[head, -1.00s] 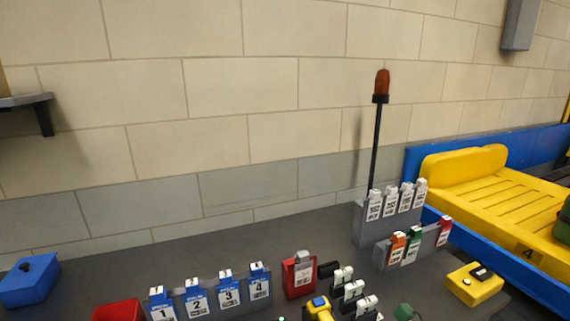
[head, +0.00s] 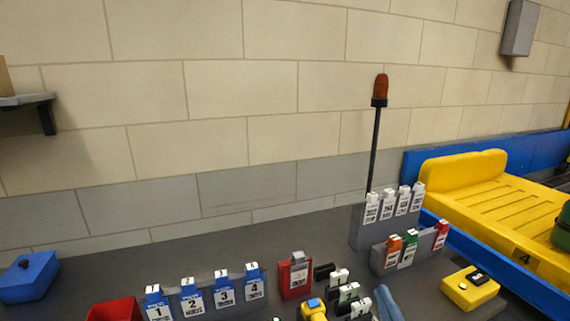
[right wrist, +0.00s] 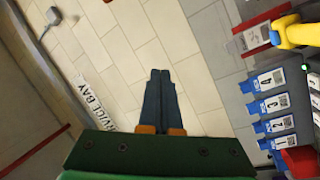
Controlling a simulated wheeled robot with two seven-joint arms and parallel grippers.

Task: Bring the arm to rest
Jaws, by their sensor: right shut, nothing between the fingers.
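My right gripper (head: 383,290) shows at the bottom edge of the head view as blue-grey fingers, right of the small black-and-white tagged pieces. In the right wrist view its two fingers (right wrist: 160,76) lie together, shut and empty, in front of the green gripper body. The floor or wall tiles fill the view beyond the tips, and nothing touches them. My left gripper is in neither current view. Most of my right arm is hidden below the head view.
On the grey table stand blue numbered tags (head: 192,297), a red tagged block (head: 295,277), a yellow tool (head: 313,311), a red bin (head: 115,310), a blue box (head: 29,277) and a yellow button box (head: 470,289). Tag racks (head: 375,238) and a yellow tray (head: 480,200) lie to the right.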

